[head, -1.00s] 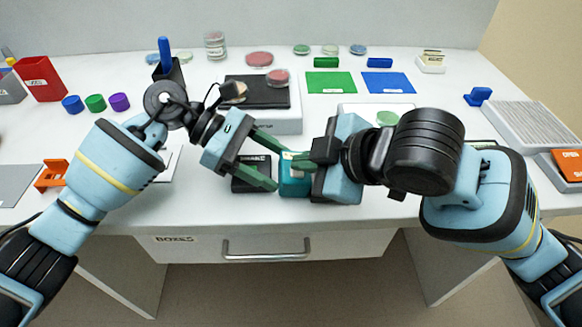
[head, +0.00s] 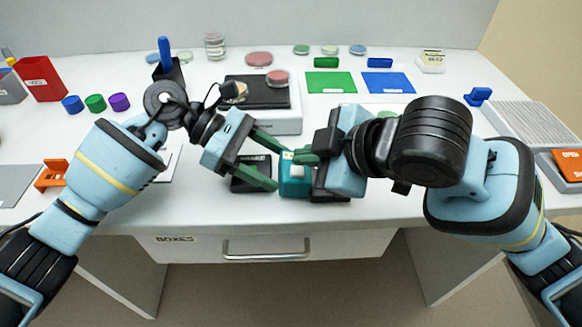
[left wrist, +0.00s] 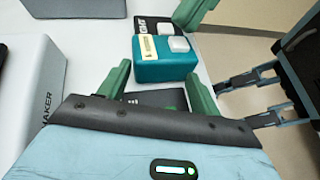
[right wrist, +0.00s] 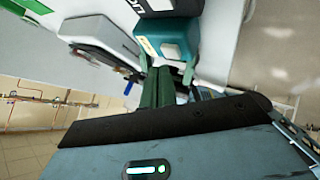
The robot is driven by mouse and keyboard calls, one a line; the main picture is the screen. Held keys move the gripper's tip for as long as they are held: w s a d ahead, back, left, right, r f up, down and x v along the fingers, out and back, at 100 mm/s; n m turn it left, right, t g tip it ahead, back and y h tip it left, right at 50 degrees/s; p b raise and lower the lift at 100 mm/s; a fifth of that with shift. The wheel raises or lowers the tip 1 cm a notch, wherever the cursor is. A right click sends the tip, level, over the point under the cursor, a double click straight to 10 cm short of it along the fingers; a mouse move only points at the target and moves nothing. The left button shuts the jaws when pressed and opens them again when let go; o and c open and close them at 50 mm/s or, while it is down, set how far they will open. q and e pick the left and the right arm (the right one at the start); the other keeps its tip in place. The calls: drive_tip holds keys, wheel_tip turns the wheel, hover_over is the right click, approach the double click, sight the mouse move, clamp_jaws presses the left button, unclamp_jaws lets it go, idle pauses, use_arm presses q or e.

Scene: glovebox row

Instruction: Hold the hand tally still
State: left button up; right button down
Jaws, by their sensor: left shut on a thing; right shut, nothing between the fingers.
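The hand tally (head: 294,182) is a teal box near the front edge of the bench. Its pale label and white button show in the left wrist view (left wrist: 165,70). My left gripper (head: 276,164) is shut on the tally, one finger on each side. My right gripper (head: 299,156) is shut and empty. Its fingertips are over the tally's top in the head view and partly hide it. In the right wrist view the closed fingers point at the tally (right wrist: 165,42); I cannot tell whether they touch it.
Black plates lie left (head: 250,175) and right (head: 330,190) of the tally. Behind stands a white device (head: 275,118) with a dark top and a dish. Green (head: 331,82) and blue (head: 388,82) mats lie farther back. A drawer (head: 265,246) is below the front edge.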

drive_tip(key=shift+d+r, duration=0.2)
drive_tip(key=shift+r, duration=1)
drive_tip(key=shift+d+r, duration=0.15)
drive_tip(key=shift+r, duration=1.05)
idle(0.6)
idle(0.4)
wheel_tip(320, 180, up, 4)
drive_tip(key=shift+s+a+f, duration=0.1)
drive_tip(key=shift+s+a, duration=0.05)
idle(0.4)
drive_tip(key=shift+a+f, duration=0.2)
drive_tip(key=shift+f, duration=1.25)
drive_tip(key=shift+a+f, duration=0.25)
drive_tip(key=shift+f, duration=1.15)
drive_tip(key=shift+a+f, duration=0.2)
drive_tip(key=shift+f, duration=1.25)
